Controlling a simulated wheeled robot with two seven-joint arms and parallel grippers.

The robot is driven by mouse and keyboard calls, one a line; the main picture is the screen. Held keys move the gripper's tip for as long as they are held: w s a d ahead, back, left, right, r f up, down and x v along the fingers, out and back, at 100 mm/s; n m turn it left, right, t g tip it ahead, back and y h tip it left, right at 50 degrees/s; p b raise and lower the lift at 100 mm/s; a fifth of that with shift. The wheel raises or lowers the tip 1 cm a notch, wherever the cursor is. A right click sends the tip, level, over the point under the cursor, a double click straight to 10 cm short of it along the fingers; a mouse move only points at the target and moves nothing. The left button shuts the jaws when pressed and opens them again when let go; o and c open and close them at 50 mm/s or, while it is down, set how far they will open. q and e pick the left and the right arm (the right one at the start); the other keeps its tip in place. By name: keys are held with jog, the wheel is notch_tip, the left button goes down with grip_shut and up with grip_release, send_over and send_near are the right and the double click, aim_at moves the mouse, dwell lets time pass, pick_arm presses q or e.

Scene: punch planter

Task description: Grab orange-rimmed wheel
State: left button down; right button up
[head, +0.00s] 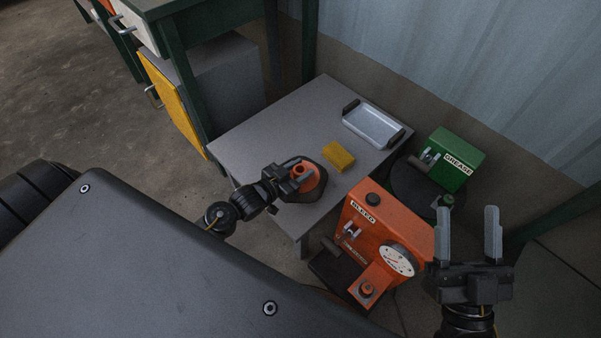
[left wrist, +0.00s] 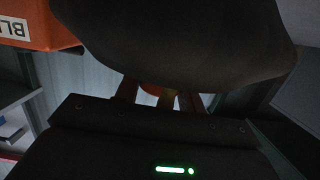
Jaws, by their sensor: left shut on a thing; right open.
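The orange-rimmed wheel (head: 313,187), a black tyre with an orange hub, is at the front part of the small grey table in the head view. My left gripper (head: 299,174) is shut on it at the orange hub. In the left wrist view the dark wheel (left wrist: 175,45) fills the upper middle, with the gripper fingers (left wrist: 160,100) against the orange part below it. I cannot tell whether the wheel touches the table top. My right gripper (head: 468,212) is open and empty, at the lower right of the head view beside the orange machine.
The grey table (head: 265,135) also carries a yellow block (head: 338,156) and a metal tray (head: 372,126) with black handles. An orange machine (head: 372,222) with a dial and a green machine (head: 453,157) stand to the right. A workbench with a yellow-fronted cabinet (head: 171,97) is at the left.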

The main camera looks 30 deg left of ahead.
pick_arm(q)
jog(key=s+r, duration=0.1)
jog(key=s+d+r+p, duration=0.1)
jog(key=r, duration=0.1)
jog(key=s+r+p, duration=0.1)
jog(key=r, duration=0.1)
jog(key=shift+s+d+r, duration=0.1)
jog(key=shift+s+d, duration=0.1)
jog(key=shift+d, duration=0.1)
jog(key=s+r, duration=0.1)
jog(key=s+d+r+p, duration=0.1)
jog(key=s, duration=0.1)
jog(key=shift+s+d+r, duration=0.1)
jog(key=shift+s+d, duration=0.1)
jog(key=shift+s, duration=0.05)
jog(key=s+d+r+p, duration=0.1)
jog(key=s+d+r, duration=0.1)
jog(key=s, duration=0.3)
jog(key=shift+s+d+r+p, duration=0.2)
jog(key=shift+s+r+p, duration=0.1)
jog(key=shift+s+r, duration=0.05)
pick_arm(e)
jog(key=d+f+m+g+h, duration=0.1)
jog(key=d+f+g+h, duration=0.3)
jog(key=f, duration=0.9)
jog(key=shift+w+d+f+m+g+h, duration=0.3)
jog(key=shift+g+h, duration=1.2)
jog(key=shift+g, duration=1.3)
